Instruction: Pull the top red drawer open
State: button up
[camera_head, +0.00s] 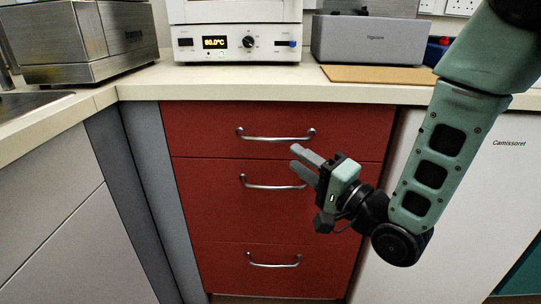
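The top red drawer (210,132) is the uppermost of three red drawers under the counter, and it looks shut. Its curved metal handle (275,138) runs across its middle. My gripper (294,159) is at the right, in front of the seam between the top and middle drawers. Its two grey fingers point left and are apart, with a gap and nothing seen between them. The fingertips appear just below the right end of the top handle; whether they touch it or how far in front they are, I cannot tell.
The middle drawer (210,200) and bottom drawer (225,275) have similar handles. Above is the counter (150,86) with a white device reading 80.0°C (245,45), a grey box (365,40) and a brown board (380,75). A white panel (480,200) stands at the right; grey cabinets (50,210) at the left.

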aim_at(270, 140)
jog(key=x, duration=0.9)
jog(key=shift+r+b, duration=0.1)
jog(key=shift+b, duration=0.25)
grip_shut()
